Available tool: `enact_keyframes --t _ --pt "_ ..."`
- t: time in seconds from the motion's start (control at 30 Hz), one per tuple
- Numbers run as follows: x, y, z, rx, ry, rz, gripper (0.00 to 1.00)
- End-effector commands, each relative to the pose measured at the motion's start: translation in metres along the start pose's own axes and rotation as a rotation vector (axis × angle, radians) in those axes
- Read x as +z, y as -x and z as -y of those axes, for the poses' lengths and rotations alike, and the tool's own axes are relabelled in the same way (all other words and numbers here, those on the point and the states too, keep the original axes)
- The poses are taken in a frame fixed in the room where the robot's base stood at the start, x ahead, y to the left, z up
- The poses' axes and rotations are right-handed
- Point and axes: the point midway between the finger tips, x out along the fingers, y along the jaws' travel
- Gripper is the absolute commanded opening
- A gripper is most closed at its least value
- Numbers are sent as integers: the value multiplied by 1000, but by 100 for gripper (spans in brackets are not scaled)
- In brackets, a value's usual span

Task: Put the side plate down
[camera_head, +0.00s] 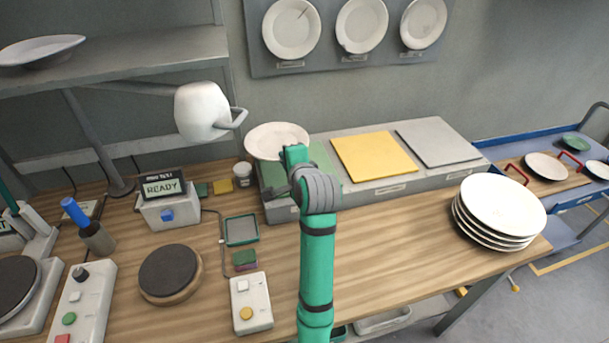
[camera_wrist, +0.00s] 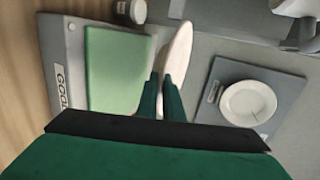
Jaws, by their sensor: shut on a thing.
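The white side plate (camera_head: 276,139) is held in my gripper above the green pad at the left end of the grey platform. In the wrist view the plate (camera_wrist: 178,52) shows nearly edge-on between the two dark green fingers. My gripper (camera_wrist: 163,82) is shut on its rim. The green pad (camera_wrist: 115,70) lies beside the plate in that view, with lettering that starts "GOO" on the platform edge. In the head view my arm and the plate hide part of the green pad (camera_head: 322,160). Whether the plate touches the pad cannot be told.
A yellow pad (camera_head: 374,157) and a grey pad (camera_head: 438,141) lie further right on the platform. A plate stack (camera_head: 498,208) stands at the table's right end. A white lamp head (camera_head: 202,111) hangs left of the plate. A small jar (camera_head: 242,174) stands by the platform's left end.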

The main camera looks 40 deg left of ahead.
Motion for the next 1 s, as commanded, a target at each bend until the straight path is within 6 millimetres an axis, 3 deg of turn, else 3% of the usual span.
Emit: enact_keyframes --t 0.1,0.4,0.7,0.87,1.0 --pt "-23 -12 -10 1 -2 -1 0" --pt "-52 -36 -41 -3 1 0 0" --pt "-66 -46 -55 -2 0 -1 0" --pt "-64 -55 -77 0 0 1 0" --pt "-64 -57 -81 -4 2 -1 0"
